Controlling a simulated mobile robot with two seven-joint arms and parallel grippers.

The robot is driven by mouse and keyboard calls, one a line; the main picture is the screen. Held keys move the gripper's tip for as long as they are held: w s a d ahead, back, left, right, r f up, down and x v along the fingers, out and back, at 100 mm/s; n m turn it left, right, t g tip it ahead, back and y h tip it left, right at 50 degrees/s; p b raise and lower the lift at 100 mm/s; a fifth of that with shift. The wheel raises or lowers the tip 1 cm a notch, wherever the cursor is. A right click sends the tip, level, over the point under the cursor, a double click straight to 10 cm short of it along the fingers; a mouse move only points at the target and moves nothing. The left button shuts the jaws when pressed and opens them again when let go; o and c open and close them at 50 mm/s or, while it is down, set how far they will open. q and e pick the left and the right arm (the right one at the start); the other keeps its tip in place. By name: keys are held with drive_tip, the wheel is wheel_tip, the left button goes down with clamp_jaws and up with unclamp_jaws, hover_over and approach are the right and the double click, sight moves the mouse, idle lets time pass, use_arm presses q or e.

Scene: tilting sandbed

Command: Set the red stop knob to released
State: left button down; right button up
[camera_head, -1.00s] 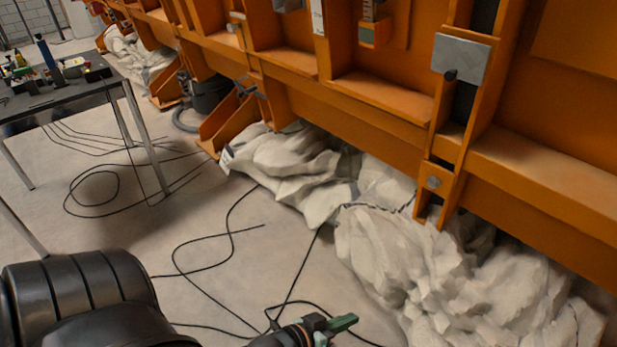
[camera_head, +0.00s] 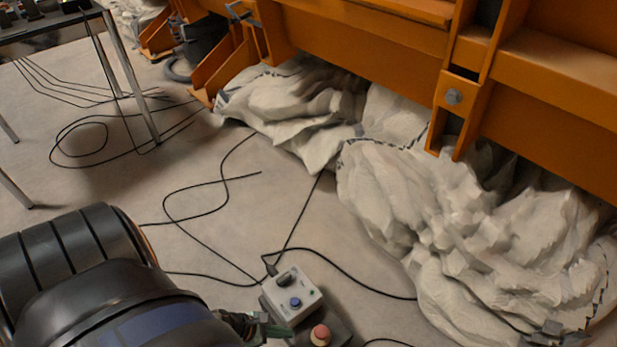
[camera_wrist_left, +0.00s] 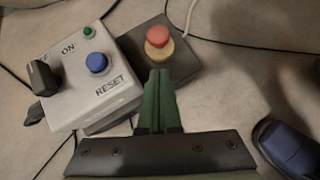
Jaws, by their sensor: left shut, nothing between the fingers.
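The red stop knob (camera_head: 320,335) sits near the bottom edge of the head view. In the left wrist view the red knob (camera_wrist_left: 158,36) has a yellow collar and stands on a dark plate. My left gripper (camera_head: 268,330) is left of the knob in the head view, its green fingers shut and empty. In the left wrist view its fingertips (camera_wrist_left: 158,74) point at the knob, just below it in the picture; I cannot tell whether they touch. My right gripper is not in view.
A grey control box (camera_head: 304,299) with a blue reset button (camera_wrist_left: 96,62), a black selector knob (camera_wrist_left: 42,75) and a green light (camera_wrist_left: 87,31) stands beside the stop knob. Black cables (camera_head: 200,232) cross the floor. White sacks (camera_head: 420,200) lie under the orange frame (camera_head: 560,130).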

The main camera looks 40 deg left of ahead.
sight(321, 334)
use_arm(q)
drive_tip(key=shift+f, duration=0.1)
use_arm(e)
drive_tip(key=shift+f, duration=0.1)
use_arm(q)
drive_tip(key=b+x, duration=0.5)
drive_tip(key=x, duration=0.4)
drive_tip(key=shift+b, duration=0.35)
drive_tip(key=shift+w+d+f, duration=0.25)
drive_tip(key=shift+f, duration=0.05)
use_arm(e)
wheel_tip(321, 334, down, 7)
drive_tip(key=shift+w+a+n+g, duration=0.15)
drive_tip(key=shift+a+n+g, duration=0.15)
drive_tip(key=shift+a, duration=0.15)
